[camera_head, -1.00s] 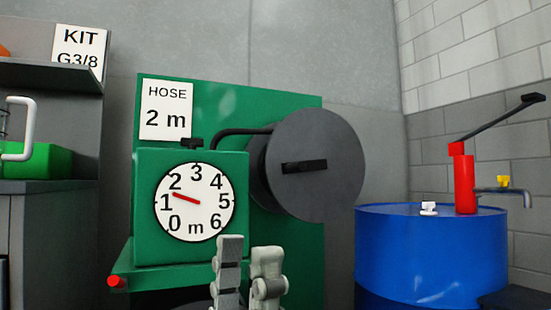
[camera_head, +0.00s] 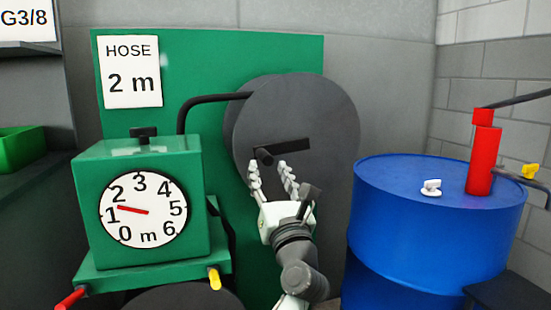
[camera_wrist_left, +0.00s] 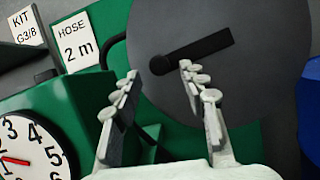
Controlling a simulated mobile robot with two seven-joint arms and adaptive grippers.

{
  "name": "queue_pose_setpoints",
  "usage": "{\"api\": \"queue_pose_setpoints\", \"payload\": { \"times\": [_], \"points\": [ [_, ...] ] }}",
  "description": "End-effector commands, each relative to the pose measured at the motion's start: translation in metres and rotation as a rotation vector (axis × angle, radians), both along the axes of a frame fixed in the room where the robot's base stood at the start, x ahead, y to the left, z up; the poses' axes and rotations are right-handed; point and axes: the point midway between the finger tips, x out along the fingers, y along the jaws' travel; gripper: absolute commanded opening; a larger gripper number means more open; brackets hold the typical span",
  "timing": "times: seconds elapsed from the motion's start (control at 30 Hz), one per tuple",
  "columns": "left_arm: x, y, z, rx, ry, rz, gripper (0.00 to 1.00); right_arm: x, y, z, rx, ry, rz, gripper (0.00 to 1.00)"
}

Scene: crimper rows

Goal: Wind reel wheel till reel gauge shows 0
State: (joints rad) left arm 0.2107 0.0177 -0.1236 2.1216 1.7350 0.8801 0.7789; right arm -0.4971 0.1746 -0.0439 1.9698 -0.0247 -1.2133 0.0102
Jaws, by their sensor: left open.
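The reel wheel (camera_head: 330,110) is a large dark grey disc in front of a green panel. Its black crank bar (camera_head: 292,146) runs across the face, with a round knob (camera_head: 264,156) at the bar's left end. The reel gauge (camera_head: 143,210) is a white dial on a green box. Its red needle points between 1 and 2, closer to 1. My left gripper (camera_head: 268,170) is open just below the knob. In the left wrist view the knob (camera_wrist_left: 161,65) shows between and just beyond the open fingertips (camera_wrist_left: 158,75). Contact cannot be told. My right gripper is out of view.
A blue drum (camera_head: 430,240) with a red pump (camera_head: 483,160) stands to the right. A sign reading "HOSE 2 m" (camera_head: 131,70) is on the green panel. Red (camera_head: 70,298) and yellow (camera_head: 214,278) ended levers stick out below the gauge box.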

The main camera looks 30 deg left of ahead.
Motion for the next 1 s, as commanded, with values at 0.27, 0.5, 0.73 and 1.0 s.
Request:
{"api": "queue_pose_setpoints", "payload": {
  "times": [0.27,0.5,0.73,1.0],
  "points": [
    [0.026,0.027,0.017,0.003,0.001,0.001,0.42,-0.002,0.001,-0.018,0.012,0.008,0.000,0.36],
    [0.032,0.034,0.020,0.003,0.001,0.001,0.42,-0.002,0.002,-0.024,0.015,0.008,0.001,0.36],
    [0.032,0.034,0.019,0.003,0.001,0.001,0.34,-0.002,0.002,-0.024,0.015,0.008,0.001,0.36],
    [0.031,0.034,0.019,0.003,0.001,0.001,0.00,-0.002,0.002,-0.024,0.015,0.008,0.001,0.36]
  ]
}}
